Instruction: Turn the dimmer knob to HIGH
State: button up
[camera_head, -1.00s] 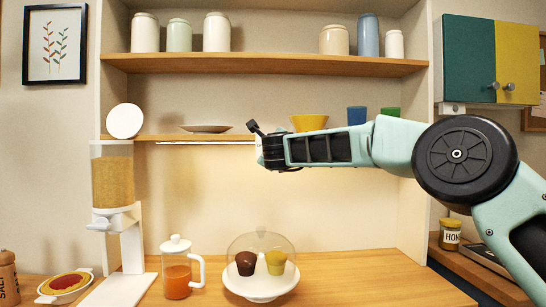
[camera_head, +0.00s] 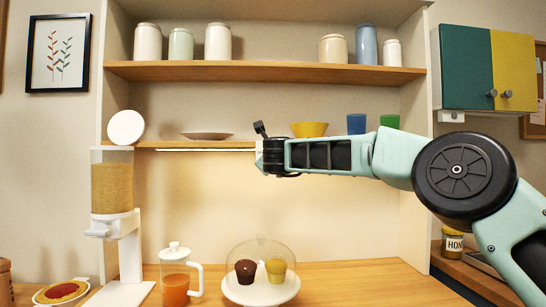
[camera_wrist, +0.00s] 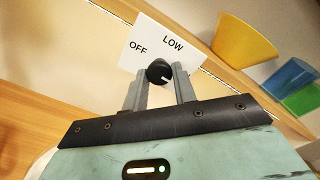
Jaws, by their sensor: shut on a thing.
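The dimmer knob (camera_wrist: 158,72) is small, round and black, with a pale mark on its lower right side. It sits on a white label plate (camera_wrist: 143,35) on the shelf's front edge, where I can read OFF and LOW. No HIGH marking is visible. My gripper (camera_wrist: 162,78) is shut on the knob, a grey finger on either side. In the head view my gripper (camera_head: 268,157) is at the lower shelf's edge, and the knob and fingertips are hidden there. A light strip (camera_head: 205,150) under the shelf glows, and the wall below it is warmly lit.
On the lower shelf (camera_head: 165,143), a yellow bowl (camera_head: 309,129), blue cup (camera_head: 356,123) and green cup (camera_head: 390,121) stand near my arm. Below are a cereal dispenser (camera_head: 112,185), a juice pot (camera_head: 175,283) and a domed cake stand (camera_head: 260,291). Air under the shelf is open.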

jog(key=o, duration=1)
jog(key=shift+f, duration=0.1)
jog(key=s+b, duration=0.5)
jog(key=s, duration=1.2)
jog(key=shift+s, duration=0.2)
